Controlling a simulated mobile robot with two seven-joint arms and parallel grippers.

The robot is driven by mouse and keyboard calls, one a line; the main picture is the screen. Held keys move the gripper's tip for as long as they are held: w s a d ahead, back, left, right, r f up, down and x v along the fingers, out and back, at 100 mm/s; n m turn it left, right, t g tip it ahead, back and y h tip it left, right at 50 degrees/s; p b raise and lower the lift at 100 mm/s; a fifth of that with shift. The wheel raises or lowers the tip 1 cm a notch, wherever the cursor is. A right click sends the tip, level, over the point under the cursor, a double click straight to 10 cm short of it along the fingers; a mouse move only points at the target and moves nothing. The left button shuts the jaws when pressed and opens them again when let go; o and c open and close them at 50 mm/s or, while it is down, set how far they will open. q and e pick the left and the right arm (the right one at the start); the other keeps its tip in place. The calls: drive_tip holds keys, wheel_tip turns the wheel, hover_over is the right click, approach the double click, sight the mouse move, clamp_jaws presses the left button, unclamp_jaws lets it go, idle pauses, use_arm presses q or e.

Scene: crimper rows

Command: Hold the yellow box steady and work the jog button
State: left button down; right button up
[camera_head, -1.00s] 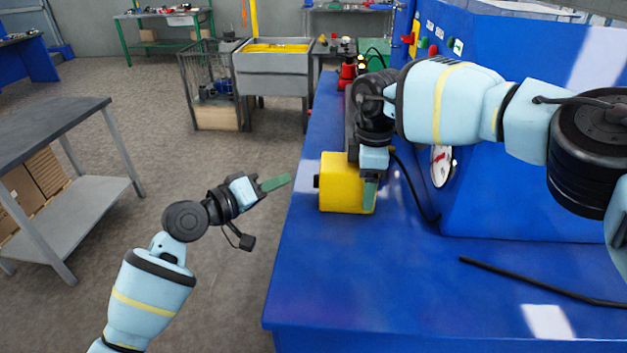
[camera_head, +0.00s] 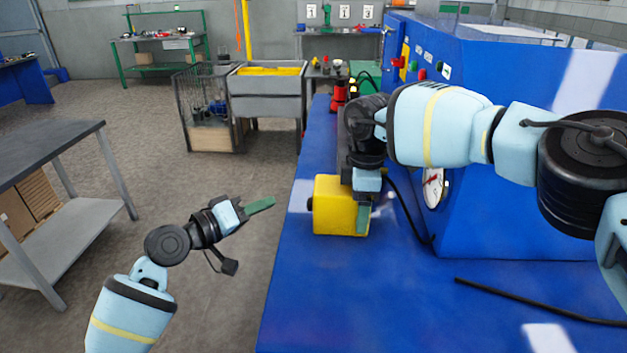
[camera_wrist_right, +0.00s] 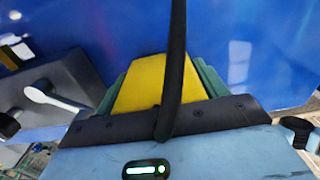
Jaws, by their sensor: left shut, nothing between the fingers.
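The yellow box (camera_head: 333,207) stands on the blue table, near its left edge. A dark round button (camera_head: 309,204) sticks out of its left face. My right gripper (camera_head: 364,215) reaches down onto the box from above. In the right wrist view the yellow box (camera_wrist_right: 152,82) fills the space between the two green fingers (camera_wrist_right: 160,85), which lie against its sides. A black cable crosses in front of it there. My left gripper (camera_head: 262,206) is shut and empty, left of the button, its green fingertips pointing at the box with a clear gap between.
The blue table (camera_head: 350,300) carries a black cable (camera_head: 530,303) at the right and a blue cabinet (camera_head: 520,150) with a dial (camera_head: 433,187). A red item (camera_head: 339,93) stands behind the box. A grey table (camera_head: 50,150) stands at left; the floor between is free.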

drive_tip(key=o, duration=0.4)
wheel_tip(320, 180, up, 12)
drive_tip(key=shift+r, duration=0.1)
idle(0.5)
